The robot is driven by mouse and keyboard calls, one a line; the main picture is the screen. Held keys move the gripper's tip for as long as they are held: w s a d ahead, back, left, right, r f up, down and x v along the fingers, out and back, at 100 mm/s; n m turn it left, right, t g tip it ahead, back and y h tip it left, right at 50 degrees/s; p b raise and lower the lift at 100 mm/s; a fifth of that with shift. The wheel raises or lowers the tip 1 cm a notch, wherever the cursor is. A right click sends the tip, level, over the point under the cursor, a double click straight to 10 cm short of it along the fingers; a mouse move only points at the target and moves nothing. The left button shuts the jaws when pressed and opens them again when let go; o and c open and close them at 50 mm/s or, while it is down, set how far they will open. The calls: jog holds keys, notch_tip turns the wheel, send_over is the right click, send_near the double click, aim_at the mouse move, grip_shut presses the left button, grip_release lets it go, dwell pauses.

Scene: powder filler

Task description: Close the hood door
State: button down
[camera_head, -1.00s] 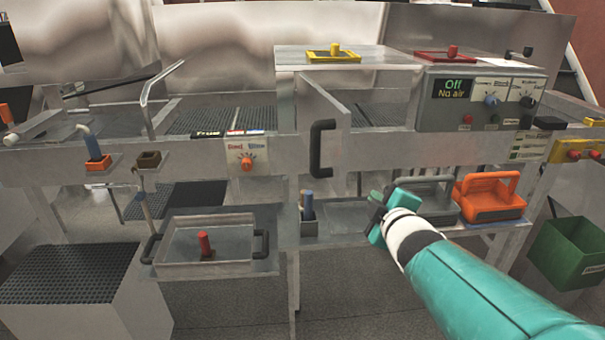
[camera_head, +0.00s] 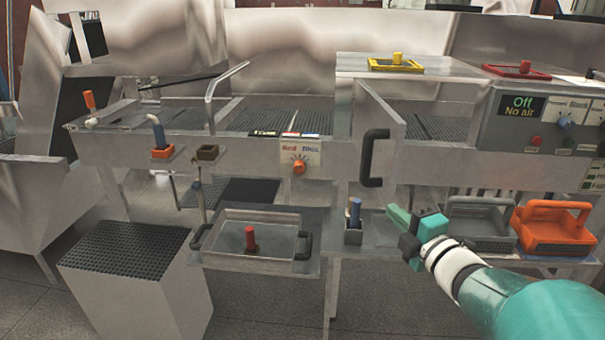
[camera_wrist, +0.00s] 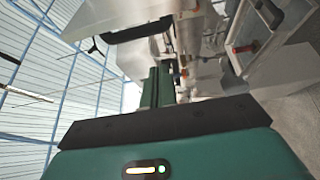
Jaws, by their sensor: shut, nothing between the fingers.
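The hood door (camera_head: 379,118) is a grey metal panel with a black handle (camera_head: 373,158). It stands open, swung out toward me from the hood (camera_head: 400,75) at the right half of the machine. My gripper (camera_head: 394,221) is teal and shut, with nothing in it. It is below and to the right of the handle, apart from it, in front of the lower shelf. In the wrist view my gripper's teal fingers (camera_wrist: 158,88) point up the picture, and a dark handle-like bar (camera_wrist: 138,31) on a pale panel lies beyond them.
A control panel (camera_head: 540,118) reading "Off, No air" is right of the hood opening. Grey (camera_head: 478,225) and orange (camera_head: 553,227) carriers sit on the lower shelf beside my arm. A tray with a red peg (camera_head: 228,252) is at lower left. A blue-handled tool (camera_head: 354,212) stands left of my gripper.

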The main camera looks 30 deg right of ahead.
aim_at(390, 190)
jog(key=w+d, duration=0.1)
jog(key=w, duration=0.1)
jog(key=w+d, duration=0.2)
jog(key=w, duration=0.1)
jog(key=w+d, duration=0.1)
jog(key=w, duration=0.2)
jog(key=shift+d, duration=0.25)
jog(key=shift+s+d, duration=0.1)
jog(key=shift+d, duration=0.1)
